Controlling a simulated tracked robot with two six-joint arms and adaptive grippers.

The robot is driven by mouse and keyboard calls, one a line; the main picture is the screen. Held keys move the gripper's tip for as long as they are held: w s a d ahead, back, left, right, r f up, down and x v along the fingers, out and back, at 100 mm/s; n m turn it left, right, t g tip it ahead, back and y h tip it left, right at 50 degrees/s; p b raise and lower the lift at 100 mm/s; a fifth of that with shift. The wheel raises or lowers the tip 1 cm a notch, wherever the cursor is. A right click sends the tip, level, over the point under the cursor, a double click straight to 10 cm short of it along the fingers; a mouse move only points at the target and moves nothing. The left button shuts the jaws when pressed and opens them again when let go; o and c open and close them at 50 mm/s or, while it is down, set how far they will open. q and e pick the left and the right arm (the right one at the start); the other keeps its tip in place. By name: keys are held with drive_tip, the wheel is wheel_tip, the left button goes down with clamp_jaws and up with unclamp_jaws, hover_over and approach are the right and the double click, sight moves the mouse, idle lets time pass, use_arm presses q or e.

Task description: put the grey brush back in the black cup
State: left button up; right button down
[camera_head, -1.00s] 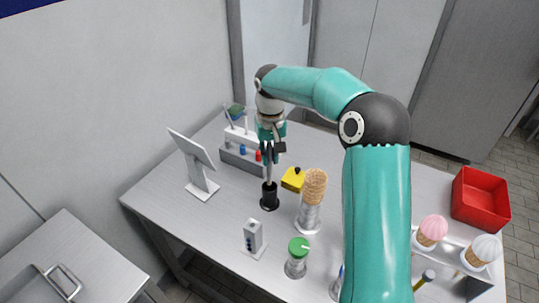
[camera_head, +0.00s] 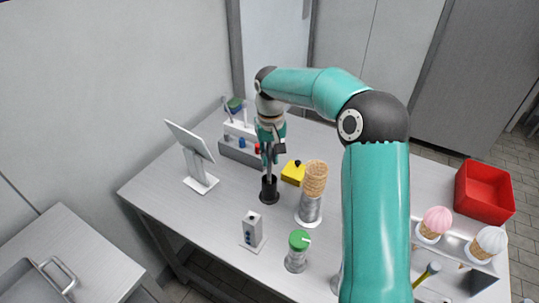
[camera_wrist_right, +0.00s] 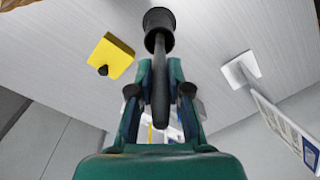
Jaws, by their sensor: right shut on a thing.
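The black cup (camera_head: 269,191) stands upright near the middle of the table. My right gripper (camera_head: 270,153) is above it, pointing down, and is shut on the grey brush (camera_head: 268,167). The brush hangs down, and its lower end reaches the cup's mouth. In the right wrist view the brush (camera_wrist_right: 160,80) runs between the fingers of the gripper (camera_wrist_right: 160,92) to the cup (camera_wrist_right: 158,22), and its end seems to lie inside the rim. How deep it sits is unclear. My left gripper is not in view.
A yellow block (camera_head: 293,173) and a cone stack (camera_head: 315,180) stand close right of the cup. A grey dispenser (camera_head: 252,230) and a green-lidded jar (camera_head: 297,252) are in front. A tablet stand (camera_head: 190,155) is left, a rack (camera_head: 240,150) behind.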

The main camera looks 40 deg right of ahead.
drive_tip(key=shift+f+b, duration=0.45)
drive_tip(key=shift+f, duration=0.4)
drive_tip(key=c, duration=1)
unclamp_jaws()
drive_tip(key=shift+c, duration=0.2)
wheel_tip(320, 180, up, 12)
drive_tip(key=shift+s, duration=0.1)
